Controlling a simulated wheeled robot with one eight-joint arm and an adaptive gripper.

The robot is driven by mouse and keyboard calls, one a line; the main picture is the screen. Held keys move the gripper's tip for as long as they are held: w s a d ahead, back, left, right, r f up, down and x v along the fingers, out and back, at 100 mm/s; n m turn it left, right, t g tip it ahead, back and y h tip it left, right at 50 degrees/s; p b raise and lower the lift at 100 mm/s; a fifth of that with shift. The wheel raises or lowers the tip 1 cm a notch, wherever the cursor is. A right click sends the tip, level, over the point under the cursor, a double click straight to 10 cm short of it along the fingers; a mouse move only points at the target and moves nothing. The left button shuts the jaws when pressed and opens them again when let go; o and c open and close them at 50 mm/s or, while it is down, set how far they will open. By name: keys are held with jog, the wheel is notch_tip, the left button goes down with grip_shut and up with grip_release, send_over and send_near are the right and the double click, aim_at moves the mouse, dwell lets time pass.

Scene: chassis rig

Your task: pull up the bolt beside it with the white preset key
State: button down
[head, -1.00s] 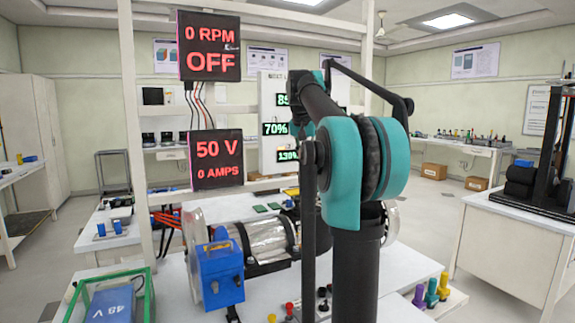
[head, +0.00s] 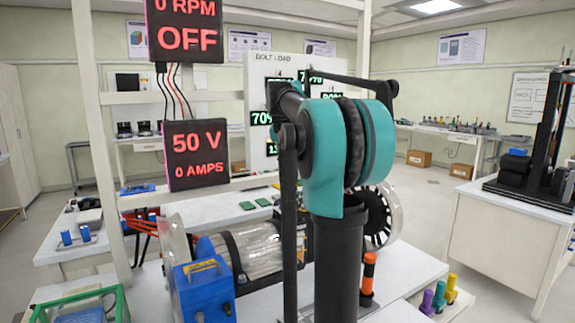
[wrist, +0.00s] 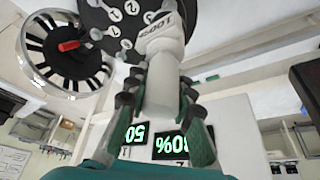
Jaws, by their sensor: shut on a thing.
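The white preset key (wrist: 162,75) is between the fingers of my gripper (wrist: 160,92) in the wrist view, which is shut on it. Its wide end carries dark lettering and overlaps the edge of a black round plate (wrist: 125,22). Numbered bolt heads (wrist: 113,31) sit on that plate beside the key. I cannot tell whether the key's end is seated on a bolt. In the head view my own arm hides the gripper, the key and the plate.
A spoked wheel (wrist: 40,60) with a red peg (wrist: 68,46) is close left in the wrist view. The bolt load board (head: 257,75) stands behind my arm. An orange-and-black tool (head: 369,272) and purple (head: 427,302), green (head: 439,295) and yellow (head: 450,288) pieces stand at right.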

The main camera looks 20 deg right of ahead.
aim_at(288, 182)
jog(key=shift+f, duration=2.55)
jog(key=shift+s+f, duration=0.1)
jog(key=shift+f, duration=0.9)
dwell(0.4)
jog(key=shift+r, duration=0.1)
jog(key=shift+r, duration=3.45)
